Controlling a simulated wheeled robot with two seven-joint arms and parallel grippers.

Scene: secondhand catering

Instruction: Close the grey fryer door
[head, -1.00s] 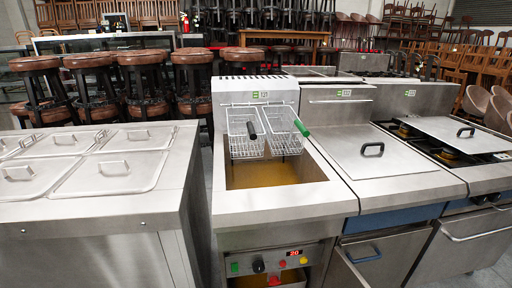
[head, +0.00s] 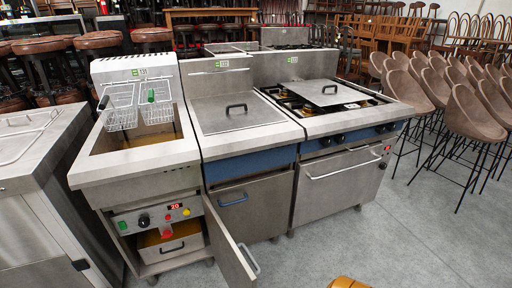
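The grey fryer (head: 130,172) stands at the left of the head view, with two wire baskets over its oil well. Its grey door (head: 222,242) stands open, joined at the right side of the fryer's lower cabinet and swung out toward the front. The door's bar handle (head: 249,258) is near its free end. Inside the open cabinet a metal box with a dark handle (head: 173,247) shows. Neither gripper can be made out in the head view.
A unit with a blue band and closed door (head: 255,207) and a stove with an oven (head: 340,178) stand right of the fryer. A steel counter (head: 30,165) is at left. Brown bar stools (head: 460,115) stand at right.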

